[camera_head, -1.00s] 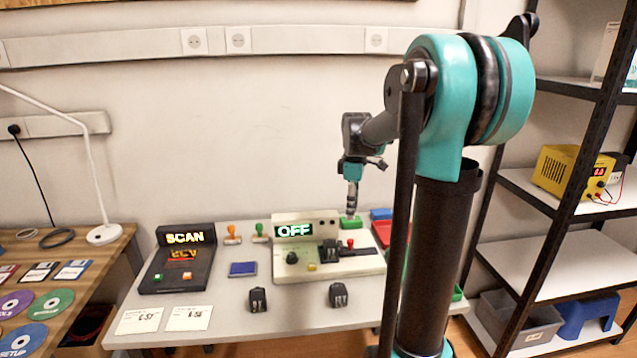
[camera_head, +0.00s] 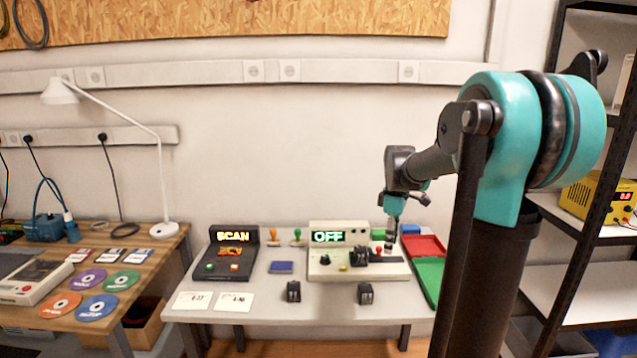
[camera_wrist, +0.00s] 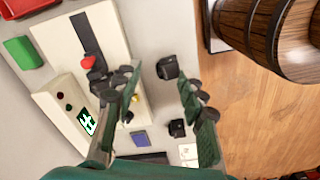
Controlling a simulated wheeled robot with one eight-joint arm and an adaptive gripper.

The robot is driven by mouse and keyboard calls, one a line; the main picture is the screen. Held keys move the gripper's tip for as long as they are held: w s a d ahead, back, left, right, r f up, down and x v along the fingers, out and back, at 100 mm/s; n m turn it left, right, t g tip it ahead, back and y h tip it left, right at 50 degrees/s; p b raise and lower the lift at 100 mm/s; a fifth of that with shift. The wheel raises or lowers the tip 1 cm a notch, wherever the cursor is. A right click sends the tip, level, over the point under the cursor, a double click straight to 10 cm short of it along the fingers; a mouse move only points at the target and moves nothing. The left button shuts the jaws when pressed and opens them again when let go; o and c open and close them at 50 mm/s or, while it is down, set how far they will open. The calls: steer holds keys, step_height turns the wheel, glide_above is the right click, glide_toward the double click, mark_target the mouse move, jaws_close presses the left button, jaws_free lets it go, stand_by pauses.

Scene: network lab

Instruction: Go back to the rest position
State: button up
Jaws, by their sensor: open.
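My gripper (camera_head: 389,246) hangs at the end of the arm near the right part of the pale console, pointing down. In the wrist view its two fingers (camera_wrist: 160,98) are spread apart with nothing held between them. The console (camera_head: 328,271) has a green-lit OFF display (camera_head: 327,237), a red knob and a black part on its top.
A black SCAN device (camera_head: 232,262), two black blocks (camera_head: 293,291) and white cards (camera_head: 235,302) share the grey table. Red (camera_head: 428,245) and green (camera_head: 430,275) trays lie at its right. Dark shelving (camera_head: 580,130) stands right, a wooden desk (camera_head: 150,262) left. A barrel (camera_wrist: 265,35) shows in the wrist view.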

steer(key=s+a+f+m+t, duration=0.1)
steer(key=s+f+m+t, duration=0.1)
steer(key=s+f+m, duration=0.4)
steer(key=s+a+f+m+t, duration=0.1)
steer(key=s+f+m, duration=0.6)
steer(key=s, duration=0.8)
steer(key=shift+f+t, duration=0.5)
steer(key=shift+f, duration=0.45)
